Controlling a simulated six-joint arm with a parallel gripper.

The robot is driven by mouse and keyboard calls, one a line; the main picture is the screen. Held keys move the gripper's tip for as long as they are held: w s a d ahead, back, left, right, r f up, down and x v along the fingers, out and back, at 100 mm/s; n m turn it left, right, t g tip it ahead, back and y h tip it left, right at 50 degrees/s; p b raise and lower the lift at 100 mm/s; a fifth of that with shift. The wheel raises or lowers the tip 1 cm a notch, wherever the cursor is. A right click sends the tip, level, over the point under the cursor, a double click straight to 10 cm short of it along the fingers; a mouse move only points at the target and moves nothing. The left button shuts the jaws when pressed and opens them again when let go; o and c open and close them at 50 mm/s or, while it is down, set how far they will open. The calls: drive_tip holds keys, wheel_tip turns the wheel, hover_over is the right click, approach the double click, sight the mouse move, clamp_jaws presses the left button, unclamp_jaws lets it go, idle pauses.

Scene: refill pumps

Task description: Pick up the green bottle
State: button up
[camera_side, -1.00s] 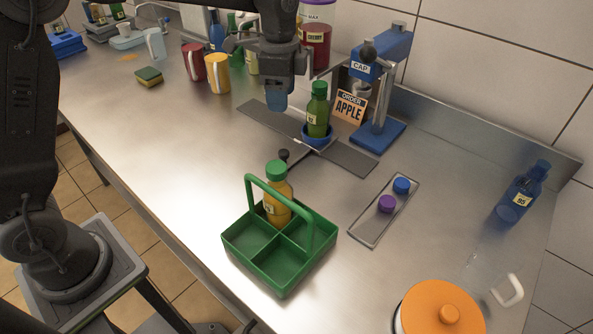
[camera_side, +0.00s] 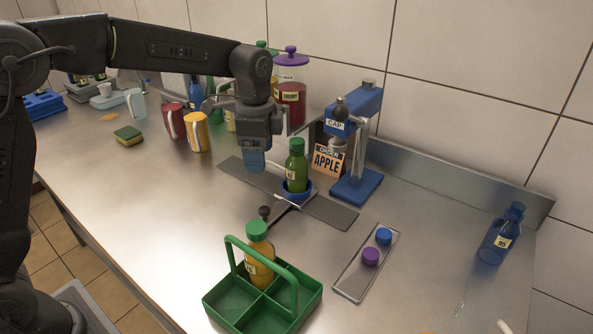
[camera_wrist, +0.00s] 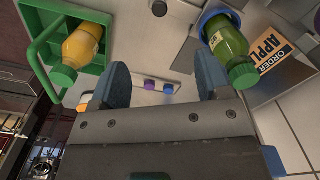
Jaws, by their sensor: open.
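The green bottle (camera_side: 296,168) stands upright with its green cap on, in a blue round holder (camera_side: 297,191) on a dark grey strip. It also shows at the upper right of the wrist view (camera_wrist: 228,42). My gripper (camera_side: 254,160) is just left of the bottle in the side view, at about its height. In the wrist view my two blue-grey fingertips (camera_wrist: 160,80) are spread wide with nothing between them. The bottle lies outside them, beyond the right finger, and I see no contact.
A blue cap press (camera_side: 357,150) and an orange "APPLE" order card (camera_side: 329,160) stand close behind the bottle. A green caddy (camera_side: 228,303) holds a yellow bottle (camera_side: 259,256) in front. A tray (camera_side: 353,287) holds blue and purple caps.

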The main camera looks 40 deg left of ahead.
drive_tip(key=n+t, duration=0.4)
drive_tip(key=n, duration=0.8)
approach(294, 142)
drive_tip(key=x, duration=0.7)
drive_tip(key=shift+w, duration=0.2)
drive_tip(key=shift+t, duration=0.3)
drive_tip(key=shift+s+x, duration=0.15)
drive_tip(key=shift+x, duration=1.2)
drive_tip(key=shift+s+x, duration=0.15)
drive_tip(key=shift+x, duration=1.2)
drive_tip(key=shift+f, duration=0.1)
clamp_jaws()
